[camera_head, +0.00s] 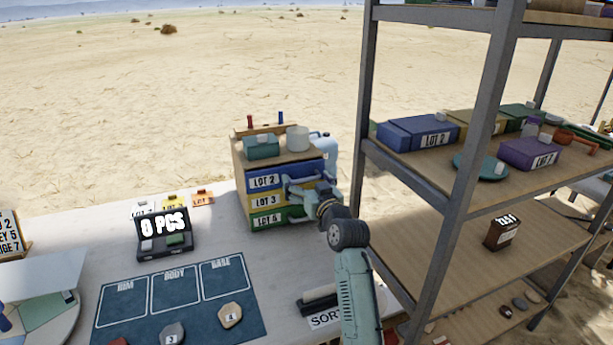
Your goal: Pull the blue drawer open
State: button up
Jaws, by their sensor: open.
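The blue drawer (264,182) is the top one in a small wooden cabinet (240,163) on the table, with a label reading LOT 2. It looks shut, though my gripper hides its right part. Below it are a yellow drawer (263,201) labelled LOT 3 and a green drawer (268,219). My gripper (290,188) is open in front of the cabinet's right half, its fingers pointing left toward the drawer fronts near the blue and yellow drawers. I cannot tell whether it touches a handle.
A teal box (261,147) and a white jar (298,139) stand on the cabinet. A metal shelf rack (455,190) rises close on the right of my arm.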

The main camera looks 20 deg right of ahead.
jog(key=shift+w, duration=0.2)
jog(key=shift+c, duration=0.2)
jog(key=c, duration=1.4)
jog(key=s+b, duration=0.6)
jog(key=s, duration=1)
jog(key=shift+s+d, duration=0.15)
jog(key=shift+d, duration=0.2)
